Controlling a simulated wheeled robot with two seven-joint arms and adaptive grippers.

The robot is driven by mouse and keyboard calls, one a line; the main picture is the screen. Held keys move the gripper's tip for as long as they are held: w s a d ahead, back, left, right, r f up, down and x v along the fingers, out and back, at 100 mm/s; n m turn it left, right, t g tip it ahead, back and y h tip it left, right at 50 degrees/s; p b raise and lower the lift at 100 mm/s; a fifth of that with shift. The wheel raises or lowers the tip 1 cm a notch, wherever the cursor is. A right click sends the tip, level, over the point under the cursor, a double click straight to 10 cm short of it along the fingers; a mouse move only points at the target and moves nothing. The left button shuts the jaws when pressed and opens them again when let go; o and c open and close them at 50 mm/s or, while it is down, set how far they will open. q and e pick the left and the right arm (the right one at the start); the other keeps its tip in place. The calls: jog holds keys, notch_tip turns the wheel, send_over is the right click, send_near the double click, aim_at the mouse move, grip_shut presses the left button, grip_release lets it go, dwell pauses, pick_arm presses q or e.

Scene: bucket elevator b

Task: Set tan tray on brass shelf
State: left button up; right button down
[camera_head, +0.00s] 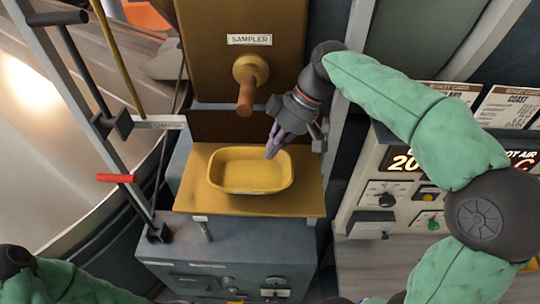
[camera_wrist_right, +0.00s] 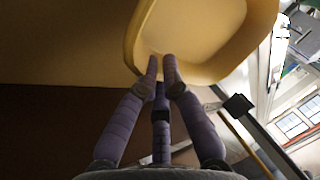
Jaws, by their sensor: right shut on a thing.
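The tan tray (camera_head: 250,184), a yellowish oval dish, is upright over the brass shelf (camera_head: 308,200) in the head view. Whether its base touches the shelf or hangs just above cannot be told. My right gripper (camera_head: 271,152) is shut on the tray's back right rim. In the right wrist view, the fingertips of the right gripper (camera_wrist_right: 162,66) close on the rim of the tray (camera_wrist_right: 205,35), and the flat brass shelf (camera_wrist_right: 60,45) fills the upper left. My left gripper is out of view; only part of my left arm shows at the lower left.
The brown sampler housing (camera_head: 205,60) with its round spout (camera_head: 247,95) stands just behind and above the shelf. A control panel (camera_head: 400,205) is at the right. A metal frame with a red handle (camera_head: 116,178) stands at the left. A grey cabinet (camera_head: 230,255) is below the shelf.

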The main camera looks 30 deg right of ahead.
aim_at(270, 158)
jog(key=shift+w+a+f, duration=0.1)
jog(key=shift+f, duration=0.85)
jog(key=shift+w+a+f, duration=0.1)
jog(key=shift+f, duration=0.85)
jog(key=shift+f, duration=0.1)
jog(key=c, duration=1.4)
grip_release()
jog(key=shift+r, duration=0.2)
jog(key=v, duration=0.7)
jog(key=shift+d, duration=0.15)
jog(key=shift+r, duration=0.1)
